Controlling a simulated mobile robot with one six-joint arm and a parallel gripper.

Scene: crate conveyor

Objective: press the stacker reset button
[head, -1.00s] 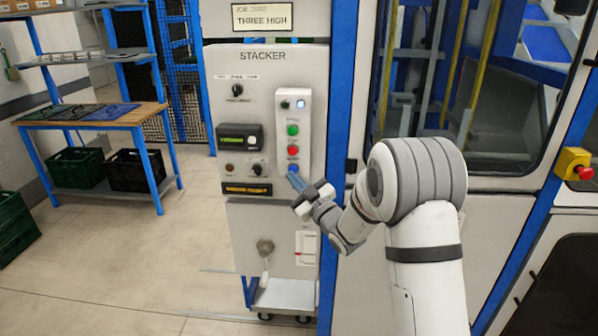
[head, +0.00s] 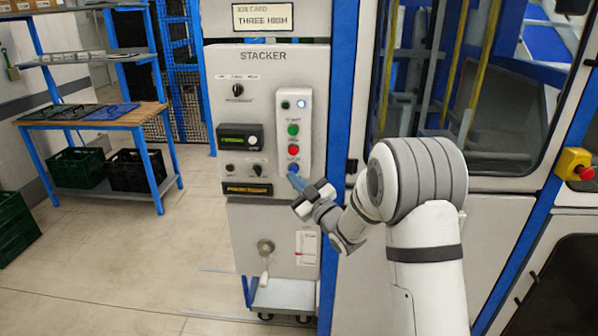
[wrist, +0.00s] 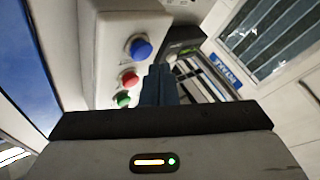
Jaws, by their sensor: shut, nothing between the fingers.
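The STACKER panel (head: 228,90) stands upright at the centre of the head view. Its raised button box (head: 306,135) carries a green button (head: 293,130), a red button (head: 293,151) and, lowest, a blue button (head: 293,168). The wrist view shows the blue button (wrist: 139,47) with the red button (wrist: 129,79) and green button (wrist: 122,99) beyond it. My gripper (head: 296,181) is shut and empty, its blue fingertips just below the blue button in the head view. In the wrist view the fingers (wrist: 158,84) appear beside the blue button; whether they touch it, I cannot tell.
A selector knob (head: 238,90), a small display (head: 239,137) and a lower knob (head: 257,170) sit left of the button box. A blue post (head: 342,100) stands right of the panel. A red emergency button (head: 585,173) is at far right. Open floor lies left.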

